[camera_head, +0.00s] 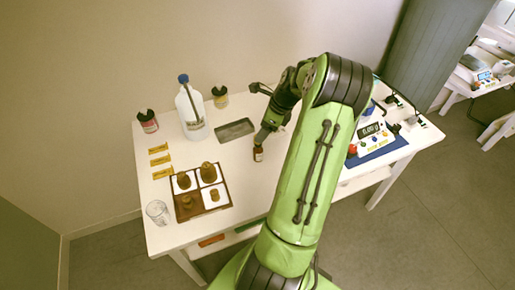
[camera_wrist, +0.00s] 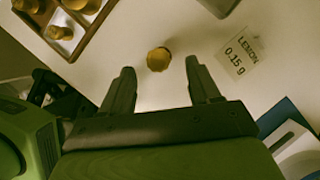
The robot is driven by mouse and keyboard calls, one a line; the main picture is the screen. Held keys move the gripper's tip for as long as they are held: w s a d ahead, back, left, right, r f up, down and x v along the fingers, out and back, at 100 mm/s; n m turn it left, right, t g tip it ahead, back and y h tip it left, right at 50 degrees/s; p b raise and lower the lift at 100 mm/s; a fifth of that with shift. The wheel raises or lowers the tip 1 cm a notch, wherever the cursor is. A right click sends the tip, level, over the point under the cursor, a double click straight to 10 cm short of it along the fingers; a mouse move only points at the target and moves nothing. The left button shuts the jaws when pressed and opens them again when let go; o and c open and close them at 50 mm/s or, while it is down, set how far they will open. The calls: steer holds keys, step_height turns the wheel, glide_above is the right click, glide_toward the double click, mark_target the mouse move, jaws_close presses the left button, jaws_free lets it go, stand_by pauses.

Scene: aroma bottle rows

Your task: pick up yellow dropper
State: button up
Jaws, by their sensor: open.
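A round yellow-amber top (camera_wrist: 158,59), seen from above in the wrist view, lies just beyond and between my open fingertips; it appears to be the yellow dropper. In the head view a small brown bottle with a pale label (camera_head: 258,154) stands on the white table right under my gripper (camera_head: 264,136). My gripper (camera_wrist: 160,68) is open with nothing between its fingers. Whether the fingers touch the bottle cannot be told. The dropper's lower part is hidden in the wrist view.
A card reading LEMON 0.15 g (camera_wrist: 236,57) lies right of the yellow top. A brown tray (camera_head: 228,190) with white squares and yellow-brown pieces stands left, near a glass beaker (camera_head: 157,212). A white wash bottle (camera_head: 190,112) and grey tray (camera_head: 235,130) are behind; a scale (camera_head: 373,138) is right.

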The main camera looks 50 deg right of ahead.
steer(key=b+x, duration=0.2)
steer(key=x, duration=0.3)
steer(key=shift+a+f, duration=0.1)
steer(key=shift+s, duration=0.1)
steer(key=shift+c, duration=0.3)
steer(key=c, duration=0.6)
steer(key=shift+c, duration=0.2)
step_height(320, 180, up, 10)
steer(key=p, duration=0.3)
steer(key=shift+p, duration=0.35)
